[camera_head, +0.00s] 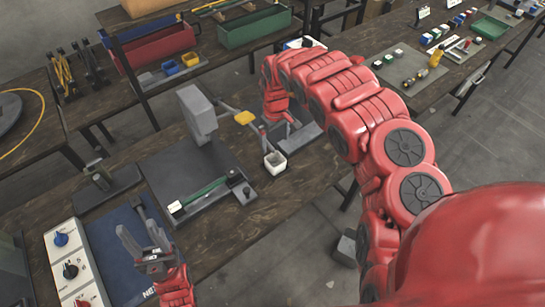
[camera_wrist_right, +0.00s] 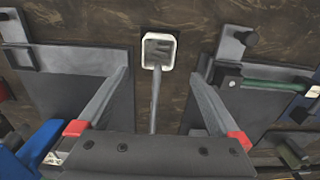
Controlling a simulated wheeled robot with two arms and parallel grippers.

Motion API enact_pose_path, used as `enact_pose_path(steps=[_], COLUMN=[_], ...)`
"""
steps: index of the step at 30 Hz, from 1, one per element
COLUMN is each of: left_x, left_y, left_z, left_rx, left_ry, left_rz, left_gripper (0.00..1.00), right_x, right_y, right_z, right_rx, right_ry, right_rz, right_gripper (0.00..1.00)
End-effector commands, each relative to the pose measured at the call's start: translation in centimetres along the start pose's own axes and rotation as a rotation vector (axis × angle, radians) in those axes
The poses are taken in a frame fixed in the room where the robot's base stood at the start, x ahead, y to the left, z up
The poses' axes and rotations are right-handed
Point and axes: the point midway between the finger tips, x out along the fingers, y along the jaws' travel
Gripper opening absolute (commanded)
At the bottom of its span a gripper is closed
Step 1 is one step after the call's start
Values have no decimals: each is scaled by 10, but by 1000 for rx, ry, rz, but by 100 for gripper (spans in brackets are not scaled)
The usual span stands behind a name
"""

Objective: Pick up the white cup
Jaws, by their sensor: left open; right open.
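The white cup (camera_head: 275,162) stands on the dark wooden table, right of the grey press. It is small and squarish, with a grey inside. In the right wrist view the cup (camera_wrist_right: 158,48) is upper centre, ahead of the fingertips. My right gripper (camera_head: 268,140) is above and behind the cup in the head view. In the wrist view my right gripper (camera_wrist_right: 160,75) is open, with the cup in line with its gap and apart from both fingers. My left gripper (camera_head: 141,236) is open and empty above the blue mat, far from the cup.
The grey press (camera_head: 197,115) on its dark base (camera_head: 180,165) stands left of the cup. A green-handled tool (camera_head: 203,193) lies on that base. A dark plate (camera_head: 300,127) is behind the cup. Bare table lies in front of the cup.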

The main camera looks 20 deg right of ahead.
Motion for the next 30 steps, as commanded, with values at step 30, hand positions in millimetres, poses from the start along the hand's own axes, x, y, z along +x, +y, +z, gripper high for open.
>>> enact_pose_path(steps=[30], left_x=[27], left_y=[-1], left_z=[-5], left_rx=[0], left_ry=[0], left_rz=[0], left_gripper=[50], right_x=[80], right_y=[0], right_z=[-4], right_rx=[1], right_ry=[0], right_rz=[-3], right_gripper=[100])
